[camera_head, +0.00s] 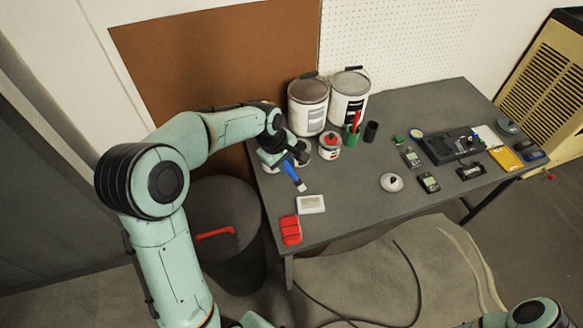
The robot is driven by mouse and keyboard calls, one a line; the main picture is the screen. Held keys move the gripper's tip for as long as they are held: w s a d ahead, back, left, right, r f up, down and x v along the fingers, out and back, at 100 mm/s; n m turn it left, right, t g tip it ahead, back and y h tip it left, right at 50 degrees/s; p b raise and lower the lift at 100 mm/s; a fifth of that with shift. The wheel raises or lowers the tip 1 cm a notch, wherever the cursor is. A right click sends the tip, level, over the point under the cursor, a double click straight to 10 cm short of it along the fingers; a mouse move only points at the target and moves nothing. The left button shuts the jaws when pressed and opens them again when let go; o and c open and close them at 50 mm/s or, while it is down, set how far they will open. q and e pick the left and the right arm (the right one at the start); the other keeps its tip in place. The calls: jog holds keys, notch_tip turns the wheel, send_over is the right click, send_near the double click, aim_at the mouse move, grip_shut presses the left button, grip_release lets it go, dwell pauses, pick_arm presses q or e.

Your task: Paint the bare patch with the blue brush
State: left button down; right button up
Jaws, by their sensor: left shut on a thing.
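My left gripper (284,160) is over the near left part of the grey table. It is shut on the blue brush (291,171), whose handle slants down and to the right, with its pale tip end low over the table. A small pale rectangular piece (310,204) lies just below and right of the tip, apart from it in the picture. It has a lighter area on its face; I cannot tell whether this is the bare patch. My right gripper is out of view.
Two large paint cans (308,107) stand at the back of the table (350,215). A green cup (351,136) holds red-handled items. A red block (290,230) lies near the front left corner. Several small devices (428,183) crowd the right. A dark bin (225,215) stands left.

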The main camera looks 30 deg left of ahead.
pick_arm(q)
jog(key=f, duration=0.1)
jog(key=f+b, duration=0.1)
jog(key=f, duration=0.1)
jog(key=shift+w+a+f+y+b, duration=0.3)
jog(key=shift+w+b, duration=0.05)
jog(key=shift+b, duration=0.05)
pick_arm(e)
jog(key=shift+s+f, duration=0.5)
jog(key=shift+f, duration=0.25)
pick_arm(q)
jog(key=shift+w, duration=0.1)
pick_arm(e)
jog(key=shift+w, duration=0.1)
